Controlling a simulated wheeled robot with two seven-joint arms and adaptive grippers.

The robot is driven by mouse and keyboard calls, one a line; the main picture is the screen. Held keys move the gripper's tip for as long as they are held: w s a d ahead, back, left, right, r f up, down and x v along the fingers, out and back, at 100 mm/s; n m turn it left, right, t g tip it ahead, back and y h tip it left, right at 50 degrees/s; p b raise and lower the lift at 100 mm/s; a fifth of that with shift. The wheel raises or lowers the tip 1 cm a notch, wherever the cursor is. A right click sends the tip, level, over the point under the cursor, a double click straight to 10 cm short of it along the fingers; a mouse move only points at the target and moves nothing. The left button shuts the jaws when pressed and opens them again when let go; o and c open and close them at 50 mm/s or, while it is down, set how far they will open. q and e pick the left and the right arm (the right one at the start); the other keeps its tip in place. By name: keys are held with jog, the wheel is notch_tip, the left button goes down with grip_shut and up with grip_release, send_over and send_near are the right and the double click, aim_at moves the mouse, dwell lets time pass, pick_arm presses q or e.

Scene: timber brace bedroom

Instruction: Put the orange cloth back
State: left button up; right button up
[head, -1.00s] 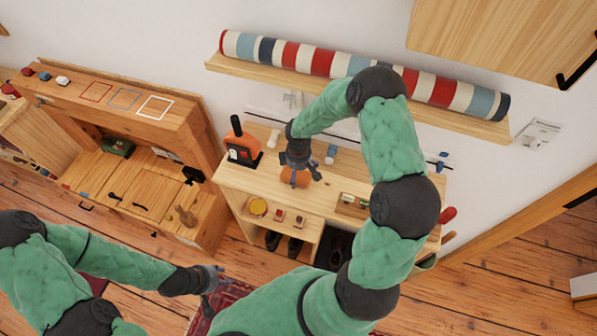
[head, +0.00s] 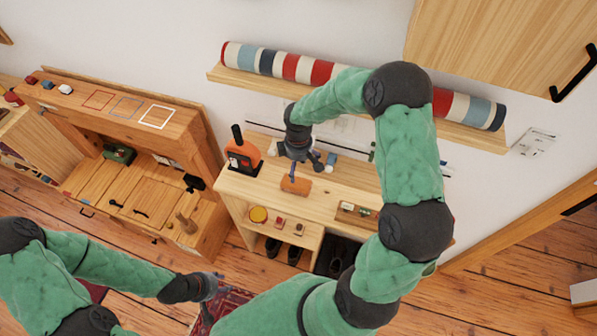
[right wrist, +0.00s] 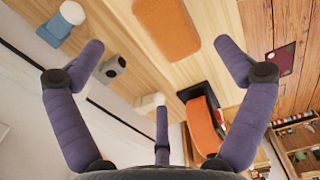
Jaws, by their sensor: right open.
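The orange cloth (head: 296,186) lies as a small flat block on the wooden bench top. In the right wrist view the cloth (right wrist: 167,28) is near the top edge, ahead of my spread fingers. My right gripper (head: 303,168) is open and empty, just behind and above the cloth in the head view, apart from it.
An orange-and-black device (head: 243,158) stands at the bench's left end. A small tray (head: 357,211) is to the right of the cloth. A striped roll (head: 315,71) lies on the wall shelf above. A cabinet (head: 150,120) with coloured square outlines stands left.

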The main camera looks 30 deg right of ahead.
jog(key=s+a+f+m+y, duration=0.4)
jog(key=s+a+f+m, duration=0.6)
jog(key=s+a+f, duration=0.5)
jog(key=s+a, duration=0.2)
jog(key=a, duration=0.2)
jog(key=shift+s+f, duration=0.2)
jog(key=shift+s, duration=0.15)
jog(key=shift+a, duration=0.15)
